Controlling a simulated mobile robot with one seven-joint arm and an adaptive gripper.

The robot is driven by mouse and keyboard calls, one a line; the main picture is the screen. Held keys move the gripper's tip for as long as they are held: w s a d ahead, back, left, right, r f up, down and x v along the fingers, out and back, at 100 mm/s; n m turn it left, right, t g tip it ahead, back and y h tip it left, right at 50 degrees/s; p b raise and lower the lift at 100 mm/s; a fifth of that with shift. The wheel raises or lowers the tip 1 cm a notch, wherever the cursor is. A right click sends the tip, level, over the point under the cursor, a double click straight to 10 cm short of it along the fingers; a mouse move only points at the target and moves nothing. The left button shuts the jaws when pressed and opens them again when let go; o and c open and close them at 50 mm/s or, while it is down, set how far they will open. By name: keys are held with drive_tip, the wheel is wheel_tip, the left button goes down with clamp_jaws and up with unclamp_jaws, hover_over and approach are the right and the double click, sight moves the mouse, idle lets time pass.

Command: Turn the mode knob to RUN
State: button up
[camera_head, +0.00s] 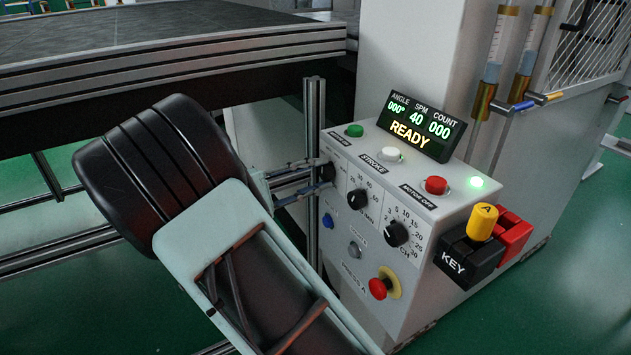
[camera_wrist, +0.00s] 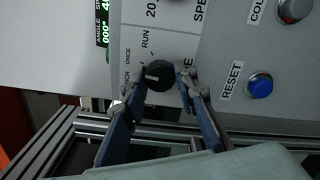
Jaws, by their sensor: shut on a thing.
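The black mode knob (camera_wrist: 159,73) sits on the light grey control panel in the wrist view. INCH, ONCE and RUN are printed around its left and upper-left side. Its white pointer mark points left, toward INCH and away from RUN. My gripper (camera_wrist: 164,76) is shut on the knob, with one finger on its left side and one on its right. In the head view, my gripper (camera_head: 321,172) reaches the left edge of the panel face, and the dark knob (camera_head: 328,173) shows at its fingertips.
The blue RESET button (camera_wrist: 260,86) is right of the knob in the wrist view. The panel also carries a speed knob (camera_head: 357,199), another knob (camera_head: 396,233) and a red mushroom button (camera_head: 378,288). The display (camera_head: 421,126) reads READY. A metal post (camera_head: 313,150) stands beside my gripper.

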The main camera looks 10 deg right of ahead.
drive_tip(key=m+b, duration=0.1)
drive_tip(key=m, duration=0.1)
drive_tip(key=m+b, duration=0.3)
drive_tip(key=m, duration=0.1)
drive_tip(key=shift+f+b, duration=0.25)
drive_tip(key=shift+b, duration=0.1)
drive_tip(key=m+b, duration=0.2)
drive_tip(key=m, duration=0.1)
drive_tip(key=shift+r+m+b, duration=0.15)
drive_tip(key=shift+m+b, duration=0.5)
drive_tip(key=shift+m, duration=0.05)
drive_tip(key=shift+r, duration=0.1)
drive_tip(key=o, duration=1.2)
drive_tip(key=shift+c, duration=0.2)
drive_tip(key=shift+a, duration=0.15)
drive_tip(key=v, duration=1.2)
